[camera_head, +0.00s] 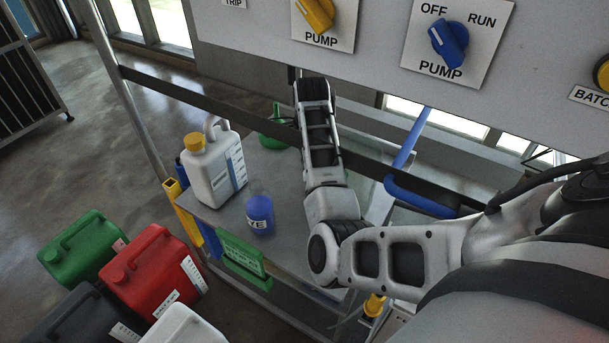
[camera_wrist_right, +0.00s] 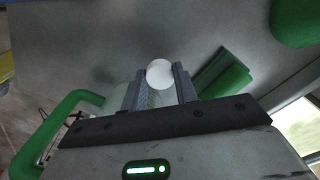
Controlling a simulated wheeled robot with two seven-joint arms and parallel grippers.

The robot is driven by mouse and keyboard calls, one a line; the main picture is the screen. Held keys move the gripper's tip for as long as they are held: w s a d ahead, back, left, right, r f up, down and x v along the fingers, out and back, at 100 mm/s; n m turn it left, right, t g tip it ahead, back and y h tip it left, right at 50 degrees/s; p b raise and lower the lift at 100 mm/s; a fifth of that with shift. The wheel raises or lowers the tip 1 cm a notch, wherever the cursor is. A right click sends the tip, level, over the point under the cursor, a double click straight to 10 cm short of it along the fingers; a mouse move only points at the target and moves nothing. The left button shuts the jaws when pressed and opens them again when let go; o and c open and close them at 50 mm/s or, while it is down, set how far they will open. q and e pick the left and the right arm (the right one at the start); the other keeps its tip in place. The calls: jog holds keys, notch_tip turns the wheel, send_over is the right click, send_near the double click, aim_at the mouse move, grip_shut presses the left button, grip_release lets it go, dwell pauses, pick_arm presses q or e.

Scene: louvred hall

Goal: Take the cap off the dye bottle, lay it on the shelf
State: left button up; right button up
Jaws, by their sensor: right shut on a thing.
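The dye bottle (camera_head: 260,214), clear with blue liquid and a label partly reading "YE", stands upright on the grey shelf (camera_head: 214,216) in the head view. I see no cap on its top there. My right gripper (camera_wrist_right: 160,84) is shut on a round white thing, which looks like the cap (camera_wrist_right: 160,73), in the right wrist view. In the head view my right arm reaches away past the bottle's right side, and its fingers are hidden. My left gripper is not in view.
A white jug with a yellow cap (camera_head: 212,172) stands behind the bottle, and a green funnel (camera_head: 274,138) farther back. A green sign (camera_head: 241,255) is at the shelf's front edge. Red (camera_head: 150,273) and green (camera_head: 82,248) canisters stand lower left. A switch panel (camera_head: 375,80) overhangs the shelf.

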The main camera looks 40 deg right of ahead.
jog(key=shift+f, duration=1.35)
jog(key=shift+f, duration=0.2)
jog(key=o, duration=1.1)
jog(key=shift+r, duration=0.1)
notch_tip(320, 180, up, 8)
jog(key=shift+f, duration=0.15)
notch_tip(320, 180, down, 8)
notch_tip(320, 180, up, 6)
jog(key=shift+r, duration=0.2)
